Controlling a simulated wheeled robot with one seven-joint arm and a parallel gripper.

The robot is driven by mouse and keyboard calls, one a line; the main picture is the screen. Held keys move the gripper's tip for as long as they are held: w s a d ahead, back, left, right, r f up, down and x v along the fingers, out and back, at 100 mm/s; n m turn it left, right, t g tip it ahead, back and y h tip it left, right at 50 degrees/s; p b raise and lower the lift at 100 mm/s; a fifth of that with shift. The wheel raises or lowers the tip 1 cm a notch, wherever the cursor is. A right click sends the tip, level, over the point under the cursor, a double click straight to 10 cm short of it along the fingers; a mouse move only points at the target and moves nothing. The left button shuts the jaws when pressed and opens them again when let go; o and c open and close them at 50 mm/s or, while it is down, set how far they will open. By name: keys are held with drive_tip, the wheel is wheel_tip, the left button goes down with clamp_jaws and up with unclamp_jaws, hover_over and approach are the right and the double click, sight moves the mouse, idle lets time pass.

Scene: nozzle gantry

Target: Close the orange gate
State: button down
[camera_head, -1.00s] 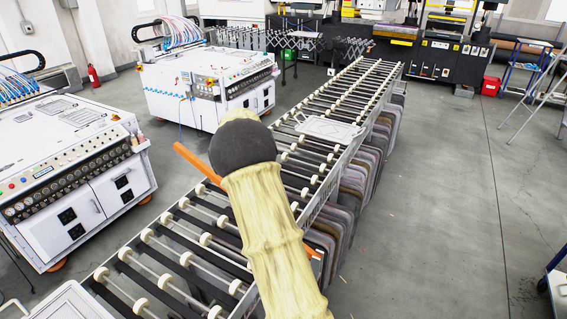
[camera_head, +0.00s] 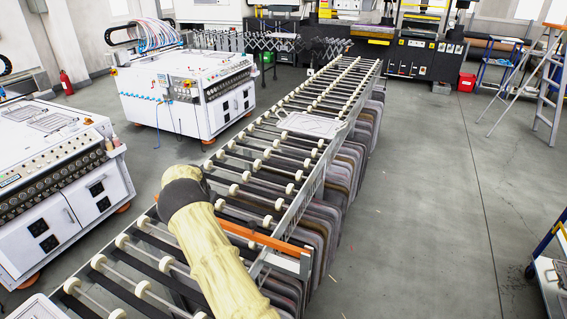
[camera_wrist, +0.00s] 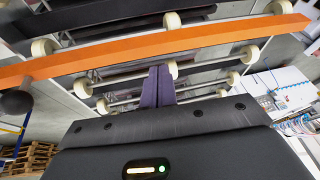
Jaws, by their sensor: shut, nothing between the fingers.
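The orange gate (camera_head: 265,236) is a long flat bar that spans the roller conveyor (camera_head: 290,213) crosswise. Its right end is by a grey metal bracket (camera_head: 303,262) on the conveyor's near side rail. My arm hides its middle in the head view, and a bit of its left end shows beyond. In the wrist view the gate (camera_wrist: 215,38) runs across the whole picture beyond my gripper, with a dark round knob (camera_wrist: 16,102) below its left part. My gripper (camera_wrist: 160,72) is shut and empty, its purple fingertips close to the bar; contact is unclear. My arm hides it in the head view.
White machines (camera_head: 185,95) stand left of the conveyor. A pale panel (camera_head: 310,125) lies on the rollers farther along. Grey rounded panels (camera_head: 345,165) hang along the conveyor's right side. The floor (camera_head: 430,200) to the right is clear, with a cart and ladder at the edge.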

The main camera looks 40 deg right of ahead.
drive_tip(key=shift+s+a+f+b, duration=0.15)
drive_tip(key=shift+f+b, duration=0.45)
drive_tip(key=shift+f, duration=0.75)
drive_tip(key=shift+w+a+f+b, duration=0.15)
drive_tip(key=shift+f+b, duration=0.45)
drive_tip(key=shift+f, duration=0.7)
drive_tip(key=shift+s+a+f, duration=0.1)
drive_tip(key=w+a+r, duration=0.2)
drive_tip(key=w+r, duration=0.1)
drive_tip(key=r, duration=0.3)
drive_tip(key=w+a+r, duration=0.3)
drive_tip(key=r, duration=0.3)
drive_tip(key=shift+b, duration=0.3)
drive_tip(key=shift+a, duration=0.15)
